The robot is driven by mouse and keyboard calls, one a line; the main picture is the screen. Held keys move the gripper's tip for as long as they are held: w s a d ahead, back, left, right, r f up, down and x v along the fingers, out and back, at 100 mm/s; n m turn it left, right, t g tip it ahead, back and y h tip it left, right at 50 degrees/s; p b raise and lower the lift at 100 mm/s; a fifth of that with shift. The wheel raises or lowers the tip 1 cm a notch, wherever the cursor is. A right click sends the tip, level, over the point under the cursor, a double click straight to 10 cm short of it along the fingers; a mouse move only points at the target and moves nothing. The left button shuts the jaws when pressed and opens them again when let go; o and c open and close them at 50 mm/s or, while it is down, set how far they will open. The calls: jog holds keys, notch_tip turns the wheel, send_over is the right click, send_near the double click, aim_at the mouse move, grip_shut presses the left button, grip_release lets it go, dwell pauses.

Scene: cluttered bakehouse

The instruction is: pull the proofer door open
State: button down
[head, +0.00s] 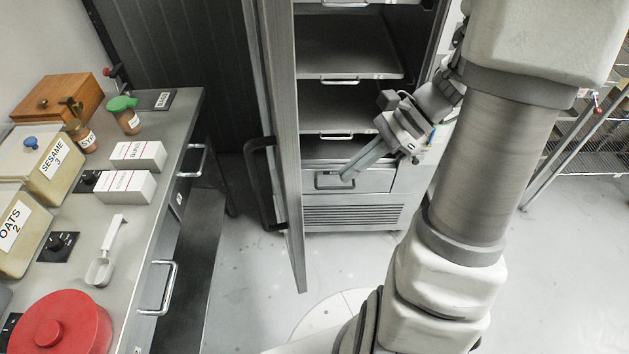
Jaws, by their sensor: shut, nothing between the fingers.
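The proofer (401,203) stands at the back middle as a tall grey cabinet. Its door (283,150) stands open, swung out toward me on the left side, seen nearly edge-on. A dark bar handle (262,185) is on the door's left-facing outer side. Shelves (345,52) show inside the opening. My gripper (346,177) is shut and empty. It is in front of the lower part of the proofer, right of the door and apart from the door handle. The fingertips overlap a low drawer-like panel in the picture; I cannot tell whether they touch it.
A counter (150,225) on the left holds a red lidded tub (62,326), a white scoop (104,253), small boxes (126,187), labelled bins (50,165) and a wooden box (58,98). A wire rack (590,150) stands at right. Floor (545,265) is clear at lower right.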

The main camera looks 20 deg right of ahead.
jog(key=a+f, duration=0.3)
jog(key=a, duration=0.4)
jog(key=shift+w+p, duration=0.25)
jog(key=shift+p, duration=0.15)
jog(key=shift+a, duration=0.2)
